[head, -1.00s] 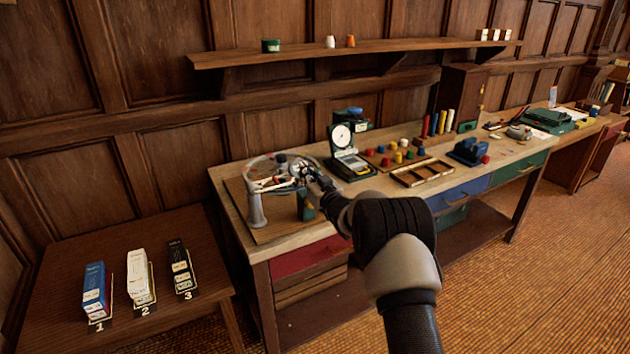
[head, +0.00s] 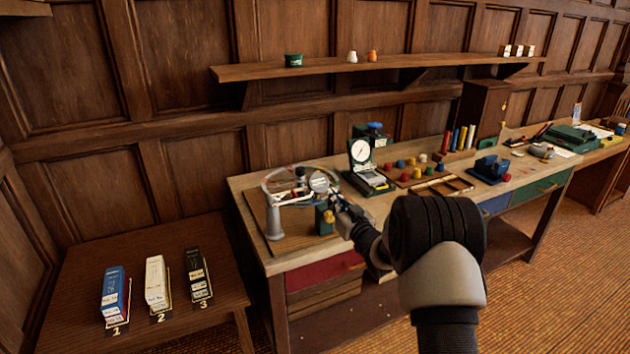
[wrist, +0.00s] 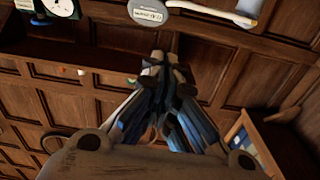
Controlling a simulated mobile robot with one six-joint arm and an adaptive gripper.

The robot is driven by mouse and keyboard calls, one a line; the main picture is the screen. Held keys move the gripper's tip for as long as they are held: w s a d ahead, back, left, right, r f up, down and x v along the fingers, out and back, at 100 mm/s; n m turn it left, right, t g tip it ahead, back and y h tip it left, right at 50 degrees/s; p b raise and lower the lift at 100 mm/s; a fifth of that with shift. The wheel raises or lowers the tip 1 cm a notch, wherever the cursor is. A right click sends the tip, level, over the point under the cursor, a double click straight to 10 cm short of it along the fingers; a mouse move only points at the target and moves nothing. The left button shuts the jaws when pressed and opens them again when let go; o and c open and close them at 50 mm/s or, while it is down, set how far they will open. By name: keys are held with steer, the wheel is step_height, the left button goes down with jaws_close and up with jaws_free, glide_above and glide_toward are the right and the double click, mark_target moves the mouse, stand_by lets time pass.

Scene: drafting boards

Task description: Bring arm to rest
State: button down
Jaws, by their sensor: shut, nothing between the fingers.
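My gripper (head: 335,197) is in front of the ring-shaped apparatus (head: 272,222) at the left end of the long workbench (head: 245,212). Its fingers are drawn together and hold nothing. The wrist view shows the closed fingertips (wrist: 163,64) from behind, with wood panelling beyond them. In the head view my arm reaches in from the lower right and hides part of the bench front. Whether the fingertips touch the apparatus cannot be told from the head view.
A dial scale (head: 361,151) stands right of the apparatus, near coloured pegs and a wooden tray (head: 444,188). A low table (head: 80,262) at left holds blue, white and black boxes on numbered spots. A wall shelf (head: 440,62) runs above the bench. Floor at right is clear.

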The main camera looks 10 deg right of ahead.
steer(key=s+d+r+m+g+h, duration=0.1)
steer(key=s+r+g+h, duration=0.25)
steer(key=s+r, duration=0.4)
steer(key=s+r+m+g+h, duration=0.15)
steer(key=s+r, duration=0.35)
steer(key=s, duration=0.5)
steer(key=s+a+f+g, duration=0.1)
steer(key=s+f+g, duration=0.1)
steer(key=s, duration=1)
steer(key=s+a+f+g, duration=0.2)
steer(key=s+g, duration=0.1)
steer(key=s, duration=0.9)
steer(key=s+a+f+g, duration=0.2)
steer(key=s+g, duration=0.1)
steer(key=s, duration=0.9)
steer(key=shift+a, duration=0.15)
